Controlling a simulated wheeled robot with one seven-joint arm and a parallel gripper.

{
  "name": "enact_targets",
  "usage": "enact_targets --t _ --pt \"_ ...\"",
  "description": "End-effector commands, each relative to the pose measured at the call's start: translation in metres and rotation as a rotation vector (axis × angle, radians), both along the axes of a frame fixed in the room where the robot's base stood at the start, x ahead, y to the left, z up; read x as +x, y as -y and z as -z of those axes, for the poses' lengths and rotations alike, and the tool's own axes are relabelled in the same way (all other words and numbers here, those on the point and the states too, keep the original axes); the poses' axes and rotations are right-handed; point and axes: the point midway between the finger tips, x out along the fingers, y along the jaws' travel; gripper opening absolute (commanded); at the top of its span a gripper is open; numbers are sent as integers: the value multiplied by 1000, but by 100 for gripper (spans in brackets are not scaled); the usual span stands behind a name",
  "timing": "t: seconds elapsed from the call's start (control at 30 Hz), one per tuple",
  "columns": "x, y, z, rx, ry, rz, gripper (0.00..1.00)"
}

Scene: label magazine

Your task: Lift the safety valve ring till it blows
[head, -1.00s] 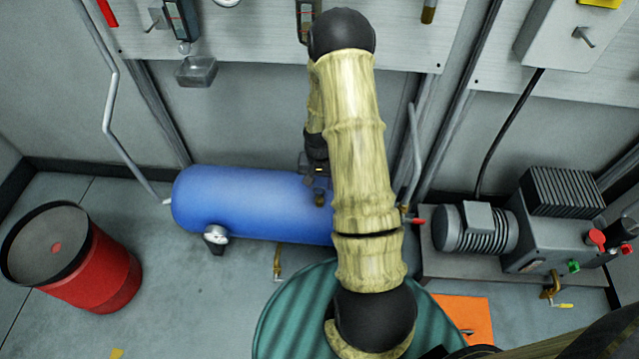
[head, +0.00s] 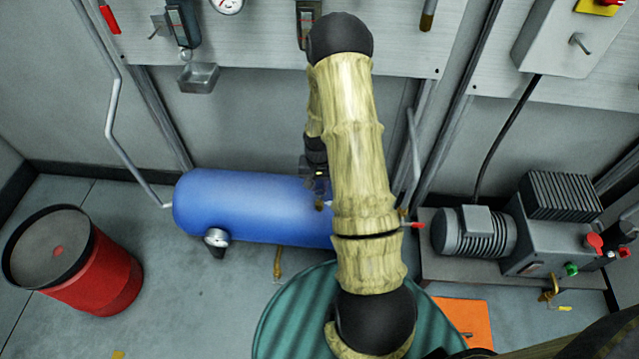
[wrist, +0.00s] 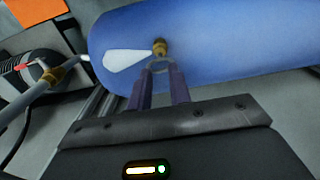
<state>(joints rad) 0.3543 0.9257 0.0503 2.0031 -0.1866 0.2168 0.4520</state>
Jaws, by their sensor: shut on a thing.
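The blue tank (head: 250,205) lies on its side against the wall. The brass safety valve (wrist: 160,46) stands on it in the wrist view, just beyond my fingertips. A small grey ring (wrist: 158,66) shows at the valve between the tips of my gripper (wrist: 159,73), which is shut on it. A white cone-shaped patch (wrist: 128,60) spreads left from the valve and looks like a jet of air. In the head view my gripper (head: 320,180) is partly hidden by my arm, and the ring is too small to make out.
A pressure gauge (head: 216,237) is on the tank's front. A red drum (head: 100,275) stands at left, a motor unit (head: 475,232) at right. A green ribbed round thing (head: 280,320) lies below my arm. Open floor shows at left.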

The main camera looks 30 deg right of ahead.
Motion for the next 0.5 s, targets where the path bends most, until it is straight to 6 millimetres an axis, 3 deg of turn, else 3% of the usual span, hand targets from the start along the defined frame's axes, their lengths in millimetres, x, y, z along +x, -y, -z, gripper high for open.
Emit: enact_targets --t 0.33,0.37,0.47,0.5 --pt "0 1 -4 -1 -1 2 0" --pt "0 1 -4 -1 -1 2 24" --pt "0 1 -4 -1 0 1 43" --pt "0 1 -4 -1 -1 1 43"
